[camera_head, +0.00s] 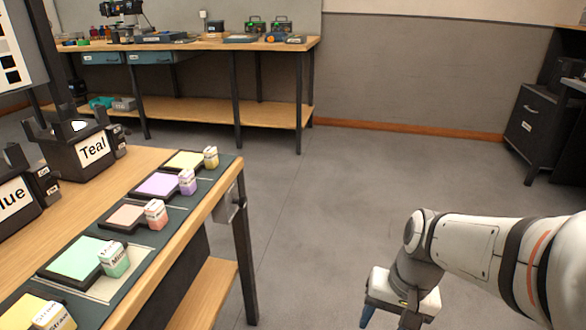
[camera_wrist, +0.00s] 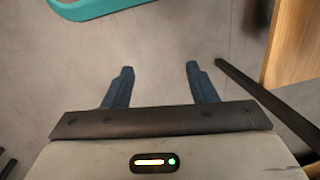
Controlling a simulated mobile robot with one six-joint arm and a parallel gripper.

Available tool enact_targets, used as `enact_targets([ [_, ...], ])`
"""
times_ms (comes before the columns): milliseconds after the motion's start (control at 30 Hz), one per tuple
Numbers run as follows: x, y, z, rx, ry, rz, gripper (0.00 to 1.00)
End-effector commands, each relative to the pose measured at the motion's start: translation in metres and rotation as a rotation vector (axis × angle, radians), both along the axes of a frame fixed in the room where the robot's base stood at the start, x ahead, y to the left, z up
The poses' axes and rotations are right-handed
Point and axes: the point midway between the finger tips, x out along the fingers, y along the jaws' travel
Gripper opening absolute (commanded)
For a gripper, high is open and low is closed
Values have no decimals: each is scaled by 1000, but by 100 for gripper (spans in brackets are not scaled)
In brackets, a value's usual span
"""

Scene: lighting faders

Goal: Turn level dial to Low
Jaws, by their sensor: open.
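I cannot make out a level dial or a Low mark in either view. My gripper (camera_head: 388,321) hangs at the bottom right of the head view, over the floor and to the right of the near table, with its fingertips partly cut off by the frame. In the wrist view, the two dark blue fingers of my gripper (camera_wrist: 160,68) stand well apart with nothing between them. Grey floor shows behind them.
The near wooden table (camera_head: 150,163) holds coloured pads, small labelled boxes and a black box marked Teal (camera_head: 92,150). A workbench (camera_head: 225,47) stands behind. A dark cabinet (camera_head: 530,118) is at right. The floor (camera_head: 330,190) between is clear. A teal ring-like object (camera_wrist: 100,10) shows in the wrist view.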

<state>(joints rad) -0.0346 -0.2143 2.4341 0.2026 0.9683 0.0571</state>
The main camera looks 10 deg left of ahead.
Motion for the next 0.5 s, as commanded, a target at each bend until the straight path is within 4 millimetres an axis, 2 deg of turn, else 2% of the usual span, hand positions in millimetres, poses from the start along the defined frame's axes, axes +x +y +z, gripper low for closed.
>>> enact_targets([
  [33, 9, 16, 9, 65, 68, -57, 52],
  [267, 61, 104, 31, 406, 401, -375, 52],
  [400, 105, 153, 43, 606, 607, -566, 52],
  [500, 140, 182, 49, 746, 748, -700, 52],
])
